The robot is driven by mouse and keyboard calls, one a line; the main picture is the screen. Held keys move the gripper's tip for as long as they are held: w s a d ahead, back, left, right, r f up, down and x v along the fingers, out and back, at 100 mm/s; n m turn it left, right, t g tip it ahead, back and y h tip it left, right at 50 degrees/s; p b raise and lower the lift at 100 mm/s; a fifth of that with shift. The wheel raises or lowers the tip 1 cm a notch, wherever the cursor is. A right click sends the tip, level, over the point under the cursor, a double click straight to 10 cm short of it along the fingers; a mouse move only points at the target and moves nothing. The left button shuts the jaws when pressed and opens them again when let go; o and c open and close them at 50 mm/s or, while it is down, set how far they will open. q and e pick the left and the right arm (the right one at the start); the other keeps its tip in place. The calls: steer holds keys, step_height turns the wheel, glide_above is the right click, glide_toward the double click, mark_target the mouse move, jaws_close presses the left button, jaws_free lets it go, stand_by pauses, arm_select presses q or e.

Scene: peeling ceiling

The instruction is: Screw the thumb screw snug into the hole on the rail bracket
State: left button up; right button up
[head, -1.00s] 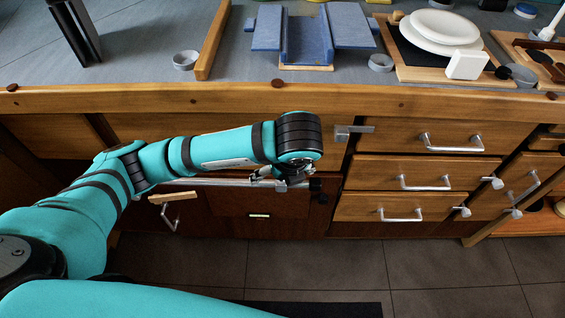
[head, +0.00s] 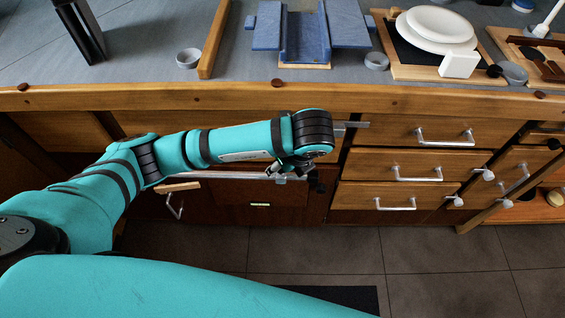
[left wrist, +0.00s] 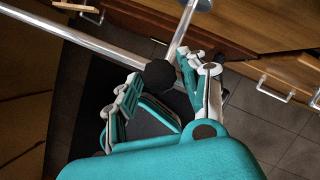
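My left gripper (head: 291,168) hangs in front of the wooden cabinet, below the counter edge, at the right end of a silver rail (head: 235,175). In the left wrist view, its two fingers (left wrist: 160,82) are spread apart. A round black knob (left wrist: 158,73), seemingly the thumb screw's head, sits between the fingertips; I cannot tell whether they touch it. Two silver rods, one of them the rail (left wrist: 80,40), meet at the knob. Black parts (head: 316,184) also show just right of the gripper in the head view. The bracket hole is hidden. My right gripper is out of view.
Drawers with silver handles (head: 418,173) stand close to the right. A small silver bracket (head: 350,125) sticks out under the counter edge (head: 180,98). A blue block fixture (head: 268,28), plates (head: 436,27) and small grey cups (head: 188,58) are on the counter. The floor in front is open.

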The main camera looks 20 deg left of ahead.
arm_select(q)
jaws_close()
steer(key=shift+f+b, duration=0.15)
steer(key=shift+b, duration=0.15)
steer(key=m+b, duration=0.2)
steer(key=m+t+h+b, duration=0.1)
steer(key=shift+a+f+m, duration=0.25)
steer(key=shift+f+m, duration=0.05)
steer(key=shift+r+m+b, duration=0.15)
steer(key=shift+m+b, duration=0.15)
steer(key=shift+m, duration=0.1)
steer(key=shift+s+d+r, duration=0.1)
steer(key=shift+r, duration=0.15)
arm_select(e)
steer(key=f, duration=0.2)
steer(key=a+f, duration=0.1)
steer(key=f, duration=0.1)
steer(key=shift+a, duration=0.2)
arm_select(q)
steer(key=shift+m, duration=0.3)
